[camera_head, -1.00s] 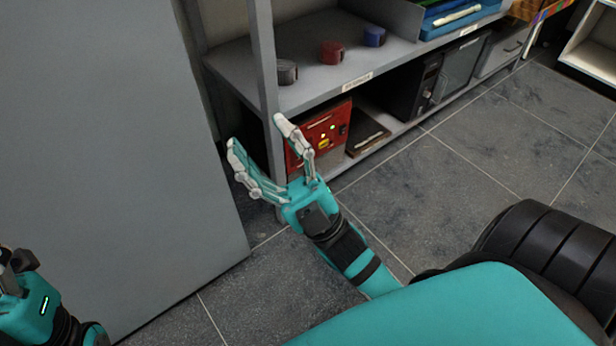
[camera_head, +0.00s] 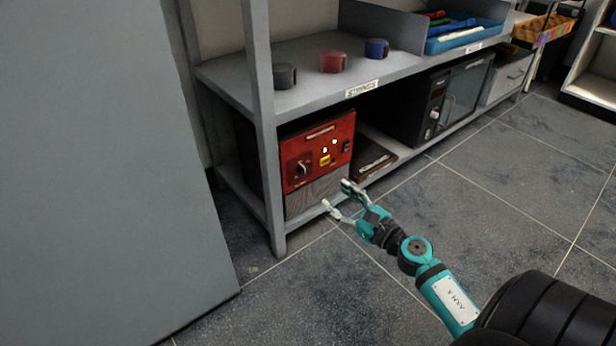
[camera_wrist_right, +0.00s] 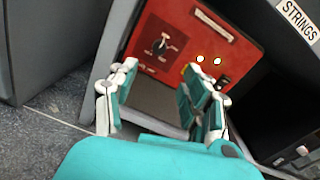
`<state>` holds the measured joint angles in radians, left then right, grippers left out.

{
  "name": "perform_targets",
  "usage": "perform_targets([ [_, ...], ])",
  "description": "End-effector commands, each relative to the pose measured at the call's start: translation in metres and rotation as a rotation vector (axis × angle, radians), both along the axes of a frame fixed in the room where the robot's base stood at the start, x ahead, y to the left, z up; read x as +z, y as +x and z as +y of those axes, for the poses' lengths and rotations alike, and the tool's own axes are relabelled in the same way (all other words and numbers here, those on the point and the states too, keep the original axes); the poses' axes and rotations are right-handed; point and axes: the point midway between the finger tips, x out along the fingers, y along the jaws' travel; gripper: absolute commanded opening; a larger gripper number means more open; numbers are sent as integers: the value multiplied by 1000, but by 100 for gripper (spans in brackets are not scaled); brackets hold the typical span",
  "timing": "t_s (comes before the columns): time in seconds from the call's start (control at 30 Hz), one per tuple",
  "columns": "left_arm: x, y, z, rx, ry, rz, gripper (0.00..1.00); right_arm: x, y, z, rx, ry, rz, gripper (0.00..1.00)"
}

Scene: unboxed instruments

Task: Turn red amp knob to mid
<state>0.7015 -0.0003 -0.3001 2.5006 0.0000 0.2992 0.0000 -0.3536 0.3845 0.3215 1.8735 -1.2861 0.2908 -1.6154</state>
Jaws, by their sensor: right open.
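The red amp (camera_head: 318,150) stands on the lower shelf at the left end of the rack, with a red front over a grey lower panel. Its knob (camera_head: 302,169) is dark with a light pointer, low on the left of the red face; it also shows in the right wrist view (camera_wrist_right: 162,46). Two lit yellow lamps are right of the knob. My right gripper (camera_head: 336,195) is open and empty, in front of the amp's lower panel and apart from the knob. In the wrist view its fingers (camera_wrist_right: 157,95) spread below the knob. My left gripper is out of view.
The rack's post (camera_head: 262,130) rises just left of the amp, and the upper shelf (camera_head: 300,93) overhangs it. A flat brown case (camera_head: 376,158) and a black amp (camera_head: 432,108) stand to the right. A large grey panel (camera_head: 100,180) fills the left. The floor in front is clear.

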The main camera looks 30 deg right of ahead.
Motion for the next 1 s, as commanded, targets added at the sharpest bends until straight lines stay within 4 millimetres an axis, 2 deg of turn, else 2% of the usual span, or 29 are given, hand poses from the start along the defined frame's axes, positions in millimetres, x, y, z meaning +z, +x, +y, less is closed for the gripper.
perform_targets([
  [0.03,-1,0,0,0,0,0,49,1,13,1,2,-3,-3,49],
  [0.3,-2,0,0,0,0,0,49,1,71,8,1,1,-3,49],
  [0.5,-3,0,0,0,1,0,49,0,102,12,0,2,-2,49],
  [0.7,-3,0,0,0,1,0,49,0,115,14,0,3,-1,49],
  [0.97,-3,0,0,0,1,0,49,0,116,14,1,3,1,49],
  [1.0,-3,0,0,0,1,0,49,0,116,14,1,3,0,46],
])
